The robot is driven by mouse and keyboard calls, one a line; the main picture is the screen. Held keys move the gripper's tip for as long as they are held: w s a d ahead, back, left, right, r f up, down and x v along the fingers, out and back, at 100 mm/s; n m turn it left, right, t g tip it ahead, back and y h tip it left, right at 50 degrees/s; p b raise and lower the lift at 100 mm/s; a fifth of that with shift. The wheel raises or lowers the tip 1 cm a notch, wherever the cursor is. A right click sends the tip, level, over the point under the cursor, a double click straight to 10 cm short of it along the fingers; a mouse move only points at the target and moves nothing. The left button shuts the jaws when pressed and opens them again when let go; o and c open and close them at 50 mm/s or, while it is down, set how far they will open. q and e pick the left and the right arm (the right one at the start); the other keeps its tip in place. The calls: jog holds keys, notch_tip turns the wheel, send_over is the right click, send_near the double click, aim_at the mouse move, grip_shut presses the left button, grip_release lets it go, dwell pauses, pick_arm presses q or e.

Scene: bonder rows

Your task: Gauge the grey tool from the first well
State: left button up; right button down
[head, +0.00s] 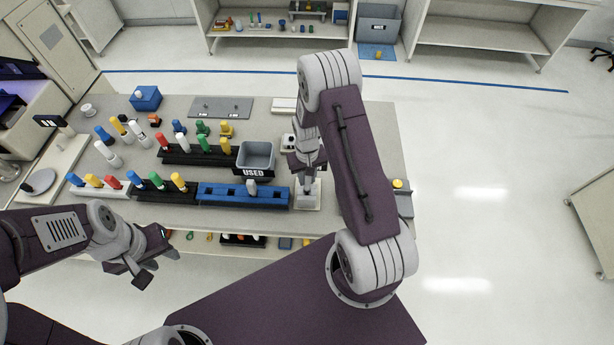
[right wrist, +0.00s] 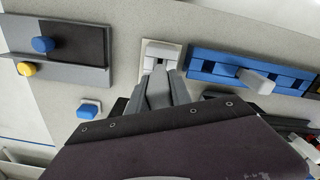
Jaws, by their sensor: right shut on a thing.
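My right gripper (head: 307,170) is shut on a grey tool (right wrist: 159,52), mostly hidden by the fingers in the head view. It is over the small white gauge stand (head: 308,202) at the right end of the front row. I cannot tell whether the tool touches the stand. The fingers also show in the right wrist view (right wrist: 159,82). The blue rack (head: 221,198) lies just left of the stand; another grey tool (head: 252,187) stands in one of its wells, and other wells look empty. My left gripper (head: 148,265) is open and empty, in front of the table's front edge.
A grey bin marked USED (head: 256,156) stands behind the blue rack. Black racks (head: 180,156) with several coloured tools are to the left. A grey fixture with a yellow button (head: 398,184) is right of my right arm.

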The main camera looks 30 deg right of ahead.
aim_at(307, 186)
jog(key=shift+f+b, duration=0.55)
jog(key=shift+f, duration=0.35)
jog(key=shift+f+b, duration=0.55)
jog(key=shift+f, duration=0.15)
jog(key=shift+f, duration=0.2)
dwell(0.6)
jog(key=shift+f+b, duration=0.9)
jog(key=c, duration=1.1)
grip_release()
jog(key=shift+r, duration=0.15)
